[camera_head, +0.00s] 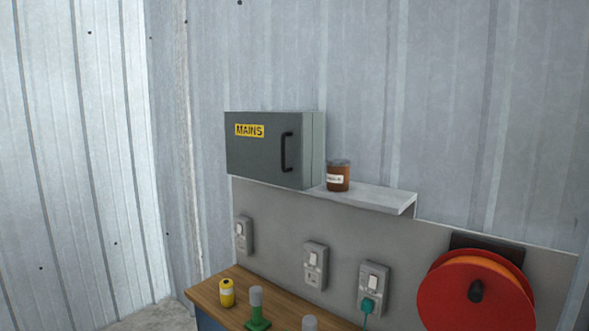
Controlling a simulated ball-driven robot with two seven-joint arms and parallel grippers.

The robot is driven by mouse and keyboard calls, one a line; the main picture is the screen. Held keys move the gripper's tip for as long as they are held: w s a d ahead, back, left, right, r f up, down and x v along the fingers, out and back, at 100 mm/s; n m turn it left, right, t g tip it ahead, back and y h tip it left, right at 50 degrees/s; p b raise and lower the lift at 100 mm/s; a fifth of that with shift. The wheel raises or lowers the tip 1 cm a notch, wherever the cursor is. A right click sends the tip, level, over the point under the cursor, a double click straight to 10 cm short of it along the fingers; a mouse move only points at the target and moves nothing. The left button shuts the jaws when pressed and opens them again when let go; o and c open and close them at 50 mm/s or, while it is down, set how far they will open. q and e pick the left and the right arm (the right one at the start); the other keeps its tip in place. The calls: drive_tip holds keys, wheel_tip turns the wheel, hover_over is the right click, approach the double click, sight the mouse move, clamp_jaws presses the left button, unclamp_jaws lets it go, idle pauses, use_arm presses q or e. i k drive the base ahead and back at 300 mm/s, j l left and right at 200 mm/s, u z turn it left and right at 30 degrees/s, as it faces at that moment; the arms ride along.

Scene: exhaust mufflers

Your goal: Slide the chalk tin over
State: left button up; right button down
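Two small containers could be the chalk tin, and I cannot tell which it is. A brown cylinder with a grey lid and a pale label (338,177) stands upright on the white shelf, beside the grey box; its label is too small to read. A yellow cylinder with a pale band and a dark top (227,293) stands upright on the wooden bench at the lower left. Neither of my grippers is in view.
A grey MAINS box (262,155) with a shut door adjoins the white shelf (385,197), whose right part is clear. Grey sockets (315,265) line the backboard. A green-based post (257,310) stands on the bench (290,304). A red-orange reel (450,296) is at right.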

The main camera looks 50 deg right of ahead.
sight(337, 169)
drive_tip(key=i+z, duration=0.15)
drive_tip(key=i, duration=0.45)
drive_tip(key=i+j+z, duration=0.15)
drive_tip(key=i, duration=0.45)
